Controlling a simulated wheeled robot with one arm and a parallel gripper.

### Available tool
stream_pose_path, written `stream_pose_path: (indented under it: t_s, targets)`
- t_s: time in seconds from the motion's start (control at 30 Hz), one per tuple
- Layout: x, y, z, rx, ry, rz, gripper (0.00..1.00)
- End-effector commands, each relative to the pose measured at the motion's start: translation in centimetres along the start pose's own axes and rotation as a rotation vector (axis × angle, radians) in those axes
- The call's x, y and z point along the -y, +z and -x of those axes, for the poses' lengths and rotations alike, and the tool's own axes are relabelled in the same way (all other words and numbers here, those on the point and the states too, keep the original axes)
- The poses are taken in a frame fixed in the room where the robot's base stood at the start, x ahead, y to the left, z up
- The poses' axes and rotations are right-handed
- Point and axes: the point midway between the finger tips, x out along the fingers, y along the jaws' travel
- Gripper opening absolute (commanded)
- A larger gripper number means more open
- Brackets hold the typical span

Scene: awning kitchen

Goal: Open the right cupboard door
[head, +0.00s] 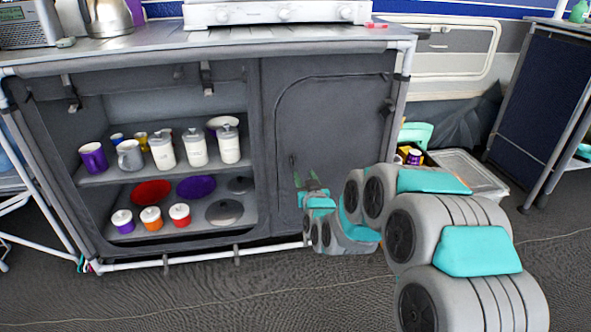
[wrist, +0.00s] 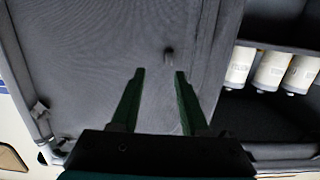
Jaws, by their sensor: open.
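The right cupboard door (head: 335,115) is a dark grey fabric panel with a curved seam, and it looks closed. It fills the left and middle of the wrist view (wrist: 90,60). A small dark tab (head: 293,162) sits low near the door's left side. A small dark nub, perhaps the same tab, shows on the panel in the wrist view (wrist: 168,54). My gripper (head: 306,177) is low in front of the door, just below the tab in the head view. Its two green fingers are apart, with nothing between them in the wrist view (wrist: 159,74). Contact with the panel cannot be told.
The open left compartment has shelves (head: 165,170) with mugs, white jars, plates and lids. A stove (head: 275,12) and kettle (head: 107,18) stand on the countertop (head: 150,48). A pale crate (head: 468,172) lies right of the cupboard. The floor (head: 200,295) in front is clear.

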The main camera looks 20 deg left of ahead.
Motion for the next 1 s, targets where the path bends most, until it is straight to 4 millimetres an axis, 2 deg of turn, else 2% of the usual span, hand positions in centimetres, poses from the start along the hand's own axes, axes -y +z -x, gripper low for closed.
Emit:
stream_pose_path:
  t_s: [0.03,0.13,0.47,1.0]
  targets:
    - [0.7,0.9,-0.5,-0.027,-0.004,0.003,0.45]
    - [1.5,0.8,-1.1,-0.08,-0.006,0.007,0.45]
    - [1.9,0.5,-2.4,-0.111,-0.006,0.009,0.45]
    - [1.9,0.1,-8.4,-0.107,-0.007,0.01,0.45]
